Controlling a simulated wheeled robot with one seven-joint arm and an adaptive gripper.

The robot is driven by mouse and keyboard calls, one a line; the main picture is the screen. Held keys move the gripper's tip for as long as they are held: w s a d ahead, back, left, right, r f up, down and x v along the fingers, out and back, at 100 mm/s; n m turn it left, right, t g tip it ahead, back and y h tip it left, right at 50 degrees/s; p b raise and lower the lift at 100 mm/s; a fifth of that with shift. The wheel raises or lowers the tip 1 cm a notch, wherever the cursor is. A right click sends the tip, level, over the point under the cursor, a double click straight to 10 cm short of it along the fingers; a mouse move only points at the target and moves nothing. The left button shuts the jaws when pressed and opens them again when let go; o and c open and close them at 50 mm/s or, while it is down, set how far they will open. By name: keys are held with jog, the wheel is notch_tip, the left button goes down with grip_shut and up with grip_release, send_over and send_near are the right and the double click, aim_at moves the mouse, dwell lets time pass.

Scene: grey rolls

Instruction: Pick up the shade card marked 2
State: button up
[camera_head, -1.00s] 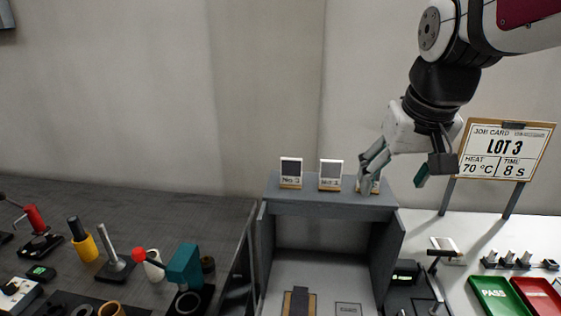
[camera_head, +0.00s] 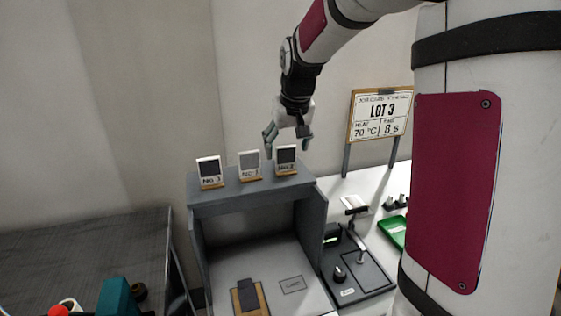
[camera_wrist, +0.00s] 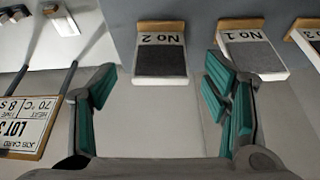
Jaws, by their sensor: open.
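The shade card marked No 2 (camera_head: 286,157) stands in a small wooden holder at the right end of a row on top of the grey booth (camera_head: 240,197). It has a white frame and a dark grey swatch. In the wrist view the card (camera_wrist: 160,57) shows upside down, ahead of the gap between the fingers. My gripper (camera_head: 288,140) is open and empty, just above the card in the head view. In the wrist view its teal-padded fingers (camera_wrist: 160,88) are spread to either side, with no contact visible.
Card No 1 (camera_head: 249,166) stands close to the left of card No 2, near one finger in the wrist view. Card No 3 (camera_head: 209,173) is farther left. The LOT 3 job card board (camera_head: 380,115) stands at the right. A wall is behind the booth.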

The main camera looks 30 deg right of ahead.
aim_at(285, 153)
jog(key=shift+p+x, duration=0.4)
jog(key=shift+x, duration=2.5)
jog(key=shift+w, duration=0.15)
jog(key=shift+c, duration=0.5)
jog(key=shift+r, duration=0.1)
jog(key=c, duration=1.1)
